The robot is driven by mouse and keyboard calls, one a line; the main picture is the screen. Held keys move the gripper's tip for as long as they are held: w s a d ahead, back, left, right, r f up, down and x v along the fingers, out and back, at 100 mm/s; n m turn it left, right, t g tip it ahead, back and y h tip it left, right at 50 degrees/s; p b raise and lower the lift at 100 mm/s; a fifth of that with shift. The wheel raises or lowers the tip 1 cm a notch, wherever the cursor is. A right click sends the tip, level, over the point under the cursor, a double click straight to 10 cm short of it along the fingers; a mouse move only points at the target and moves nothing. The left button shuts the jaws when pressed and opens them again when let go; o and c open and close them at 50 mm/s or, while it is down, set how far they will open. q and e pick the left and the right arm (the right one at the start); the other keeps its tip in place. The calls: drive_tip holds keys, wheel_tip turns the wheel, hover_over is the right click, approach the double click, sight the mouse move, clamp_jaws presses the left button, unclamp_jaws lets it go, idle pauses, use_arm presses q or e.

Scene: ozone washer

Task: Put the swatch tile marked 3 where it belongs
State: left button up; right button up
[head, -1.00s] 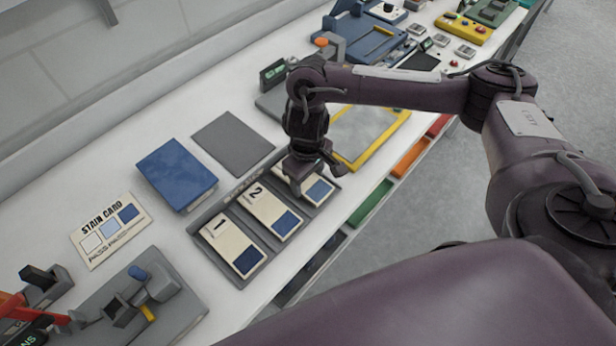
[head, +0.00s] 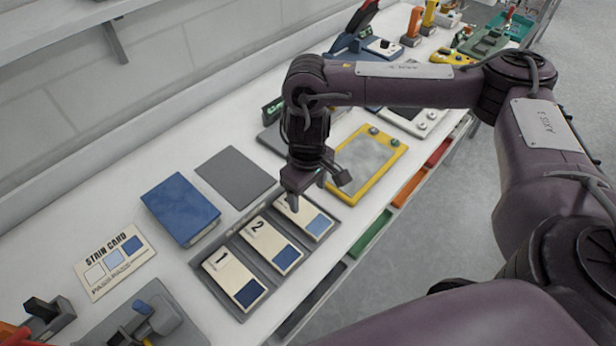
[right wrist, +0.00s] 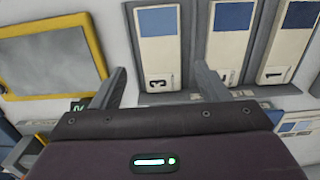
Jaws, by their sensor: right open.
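The swatch tile marked 3 (head: 311,222) is cream with a blue patch. It lies in the right-hand slot of a grey tray (head: 196,262), beside tile 2 (head: 268,243) and tile 1 (head: 233,278). My right gripper (head: 317,190) is open and empty above the far end of tile 3, partly covering it in the head view. In the right wrist view tile 3 (right wrist: 160,48) shows, number end nearest, between the spread fingers of the right gripper (right wrist: 160,78); the fingers appear apart from it. My left gripper is not in view.
A yellow-framed grey panel (head: 396,157) lies just right of the tray. A blue block (head: 180,203), a flat grey plate (head: 235,177) and a stain card (head: 113,262) lie behind and left. Coloured bins (head: 371,234) line the bench's front edge.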

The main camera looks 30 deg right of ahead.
drive_tip(key=shift+r, duration=1.55)
